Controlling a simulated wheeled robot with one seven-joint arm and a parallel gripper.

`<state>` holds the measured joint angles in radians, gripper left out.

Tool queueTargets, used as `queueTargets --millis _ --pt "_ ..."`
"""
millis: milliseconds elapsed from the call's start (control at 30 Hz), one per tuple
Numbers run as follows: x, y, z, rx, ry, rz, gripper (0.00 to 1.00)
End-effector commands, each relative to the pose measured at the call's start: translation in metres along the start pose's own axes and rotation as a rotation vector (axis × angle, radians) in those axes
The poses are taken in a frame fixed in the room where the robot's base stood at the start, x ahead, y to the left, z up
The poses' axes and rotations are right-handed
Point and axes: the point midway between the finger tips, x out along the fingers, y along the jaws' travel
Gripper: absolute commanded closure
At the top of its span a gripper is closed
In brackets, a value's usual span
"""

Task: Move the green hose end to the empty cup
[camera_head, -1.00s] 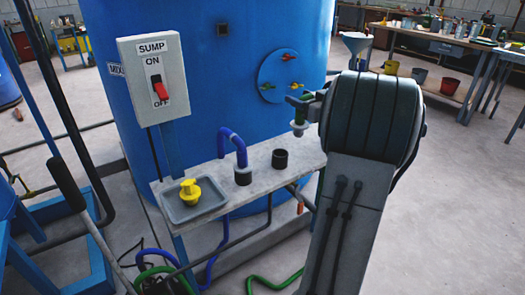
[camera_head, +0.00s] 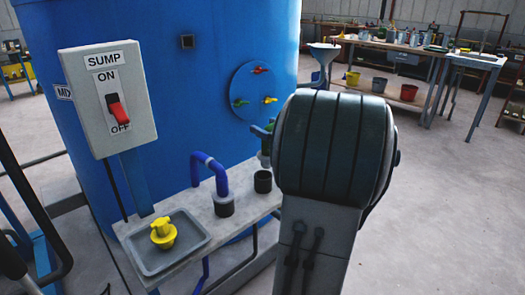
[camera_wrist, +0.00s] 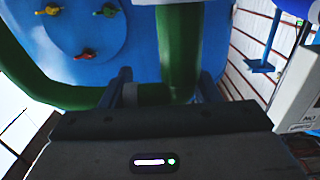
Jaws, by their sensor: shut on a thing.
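The green hose end (camera_head: 266,147) is held upright in my gripper (camera_head: 265,133), with its pale lower tip apart from and just above the empty black cup (camera_head: 263,182) in the head view. Exact depth alignment is hard to tell. In the wrist view the thick green hose (camera_wrist: 178,50) runs between the two fingers of my gripper (camera_wrist: 165,92), which are shut on it. The cup is not visible in the wrist view. My forearm hides much of the right of the bench in the head view.
A blue hose (camera_head: 213,170) stands in another black cup (camera_head: 223,206) on the bench (camera_head: 130,228). The SUMP switch box (camera_head: 108,98) and blue tank (camera_head: 190,90) stand close behind.

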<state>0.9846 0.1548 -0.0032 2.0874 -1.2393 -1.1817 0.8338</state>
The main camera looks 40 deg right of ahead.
Motion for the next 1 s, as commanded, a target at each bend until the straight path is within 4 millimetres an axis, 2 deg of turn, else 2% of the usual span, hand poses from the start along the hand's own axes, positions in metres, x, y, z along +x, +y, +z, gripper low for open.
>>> queueTargets --millis 100,233,500,767,1000 --pt "0.004 -0.011 0.006 -0.001 0.002 0.000 0.93" --pt "0.005 -0.013 0.013 0.000 0.001 0.000 0.93" --pt "0.005 -0.013 0.048 0.001 0.000 0.000 0.93" --pt "0.005 -0.013 0.048 -0.001 0.001 -0.001 0.93" --pt "0.006 -0.013 0.055 0.000 0.001 -0.001 0.93"
